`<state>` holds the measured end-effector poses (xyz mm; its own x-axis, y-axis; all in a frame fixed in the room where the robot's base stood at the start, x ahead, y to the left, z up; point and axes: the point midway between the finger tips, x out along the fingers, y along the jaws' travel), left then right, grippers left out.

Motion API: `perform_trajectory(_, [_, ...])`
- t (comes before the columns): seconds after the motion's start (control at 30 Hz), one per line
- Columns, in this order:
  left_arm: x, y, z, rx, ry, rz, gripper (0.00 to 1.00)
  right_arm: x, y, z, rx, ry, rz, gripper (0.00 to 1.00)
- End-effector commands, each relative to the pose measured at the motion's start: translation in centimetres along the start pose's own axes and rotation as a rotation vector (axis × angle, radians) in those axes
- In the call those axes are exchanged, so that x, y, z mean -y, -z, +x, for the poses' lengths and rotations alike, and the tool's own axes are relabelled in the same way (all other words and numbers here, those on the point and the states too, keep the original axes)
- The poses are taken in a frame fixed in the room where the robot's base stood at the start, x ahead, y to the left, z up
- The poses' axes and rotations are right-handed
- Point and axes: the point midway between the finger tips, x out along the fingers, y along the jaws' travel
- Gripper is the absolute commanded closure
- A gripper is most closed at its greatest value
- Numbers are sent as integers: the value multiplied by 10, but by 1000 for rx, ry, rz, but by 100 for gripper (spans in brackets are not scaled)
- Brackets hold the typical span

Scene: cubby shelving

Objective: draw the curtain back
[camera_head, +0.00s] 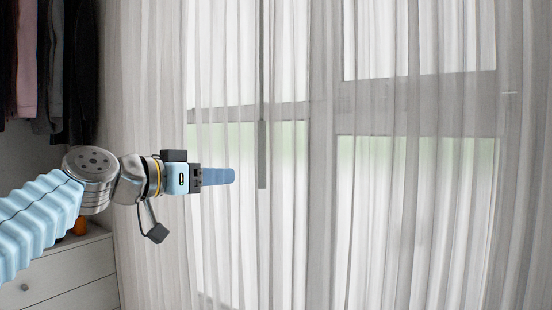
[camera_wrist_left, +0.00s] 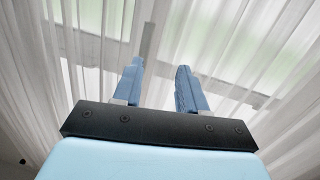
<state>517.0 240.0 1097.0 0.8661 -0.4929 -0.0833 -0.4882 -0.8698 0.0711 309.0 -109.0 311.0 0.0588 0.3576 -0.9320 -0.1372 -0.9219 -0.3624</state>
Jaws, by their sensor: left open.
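The sheer white curtain (camera_head: 400,200) hangs across the window in long folds and also fills the left wrist view (camera_wrist_left: 230,60). A thin grey rod (camera_head: 262,150) hangs in front of it, near the middle of the head view. The rod also shows in the left wrist view (camera_wrist_left: 148,42), beyond the space between the fingers. My left gripper (camera_head: 232,176) points right, with its fingertips a little left of the rod's lower part. In the left wrist view its two blue fingers (camera_wrist_left: 158,72) are apart with nothing held between them. My right gripper is not in view.
Dark and pink clothes (camera_head: 50,60) hang at the upper left. Window bars show through the curtain. The space right of the rod, before the curtain, looks clear.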

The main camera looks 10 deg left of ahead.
Motion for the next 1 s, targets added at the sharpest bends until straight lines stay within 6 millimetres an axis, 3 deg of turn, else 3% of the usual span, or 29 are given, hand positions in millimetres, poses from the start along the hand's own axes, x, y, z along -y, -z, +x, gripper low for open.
perform_trajectory(0.03, [-8,20,-18,-37,-11,31,58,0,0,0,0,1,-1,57])
perform_trajectory(0.1, [-16,36,-34,-67,-24,59,58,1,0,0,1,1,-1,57])
perform_trajectory(0.23, [-22,47,-35,-84,-33,78,58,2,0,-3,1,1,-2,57])
perform_trajectory(0.7, [-25,57,64,-81,-33,73,58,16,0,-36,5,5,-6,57])
perform_trajectory(1.0, [-25,56,94,-82,-30,75,58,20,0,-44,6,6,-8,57])
